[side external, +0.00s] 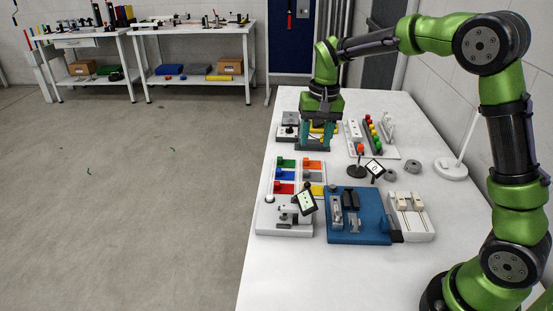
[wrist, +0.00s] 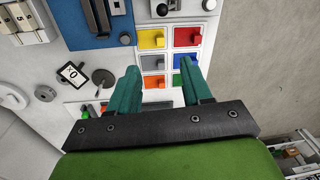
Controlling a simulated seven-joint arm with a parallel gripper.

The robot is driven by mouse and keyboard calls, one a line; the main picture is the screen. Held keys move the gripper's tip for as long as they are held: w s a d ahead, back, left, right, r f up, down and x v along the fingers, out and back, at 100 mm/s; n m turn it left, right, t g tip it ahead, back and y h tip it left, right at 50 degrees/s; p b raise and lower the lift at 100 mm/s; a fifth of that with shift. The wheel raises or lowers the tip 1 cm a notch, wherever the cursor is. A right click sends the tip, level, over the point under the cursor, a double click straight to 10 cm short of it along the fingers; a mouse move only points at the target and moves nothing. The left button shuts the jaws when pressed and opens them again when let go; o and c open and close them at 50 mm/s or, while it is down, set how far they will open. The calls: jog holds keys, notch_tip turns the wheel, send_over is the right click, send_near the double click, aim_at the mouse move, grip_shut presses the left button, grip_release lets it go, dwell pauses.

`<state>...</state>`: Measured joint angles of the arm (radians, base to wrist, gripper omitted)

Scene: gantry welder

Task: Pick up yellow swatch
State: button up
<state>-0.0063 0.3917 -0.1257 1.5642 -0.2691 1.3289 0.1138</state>
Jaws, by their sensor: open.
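The yellow swatch (side external: 317,190) is a small yellow square with a raised block, in the near right cell of a white swatch tray (side external: 299,178). In the wrist view the yellow swatch (wrist: 151,39) is at the tray's upper left, clear of the fingers. My gripper (side external: 314,147) is beyond the tray's far end, pointing down, its teal fingers apart. In the wrist view my gripper (wrist: 159,67) is open, with the orange swatch (wrist: 153,81) seen between its fingers. Some yellow shows behind the fingers in the side view; I cannot tell what it is.
Red (side external: 284,188), blue (side external: 284,174) and green (side external: 287,162) swatches share the tray. A white device (side external: 284,218) and a blue fixture (side external: 357,216) stand close in front.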

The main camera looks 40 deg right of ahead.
jog(key=w+d+f+m, duration=0.1)
jog(key=w, duration=0.3)
send_near(313, 188)
jog(key=shift+w+a+f+m+g, duration=0.2)
jog(key=shift+w+a+f, duration=0.15)
jog(key=shift+w+a, duration=0.2)
jog(key=shift+w+a+f+m+g, duration=0.1)
jog(key=shift+w+a+f+g, duration=0.1)
jog(key=shift+w+a+f, duration=0.35)
jog(key=shift+s+f, duration=0.1)
jog(key=shift+f, duration=2.4)
jog(key=shift+c, duration=0.5)
grip_shut()
